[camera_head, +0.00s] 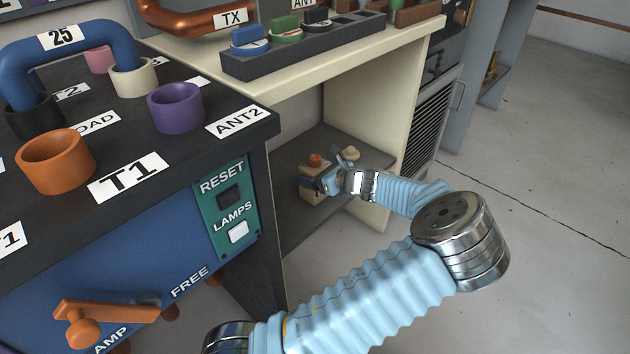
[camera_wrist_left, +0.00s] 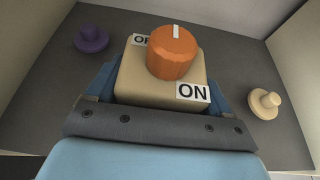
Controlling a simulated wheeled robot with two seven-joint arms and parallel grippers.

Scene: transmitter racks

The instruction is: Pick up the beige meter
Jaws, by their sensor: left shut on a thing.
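The beige meter (camera_wrist_left: 137,84) is a small box with an orange knob (camera_wrist_left: 174,54) on top and an ON label beside the knob. A second label behind the knob is partly covered by it. In the head view the meter (camera_head: 313,192) is at the low grey shelf under the cream bench. My left gripper (camera_head: 325,183) is shut on the meter, with blue fingers on both sides of it in the left wrist view (camera_wrist_left: 160,92). I cannot tell whether the meter touches the shelf. My right gripper is out of view.
On the grey shelf (camera_wrist_left: 60,100), a purple knob-shaped piece (camera_wrist_left: 91,39) lies to the left and a cream one (camera_wrist_left: 264,102) to the right. The cream bench panel (camera_head: 375,130) stands close by my left wrist. The black-topped console (camera_head: 140,210) is at left. Open floor lies right.

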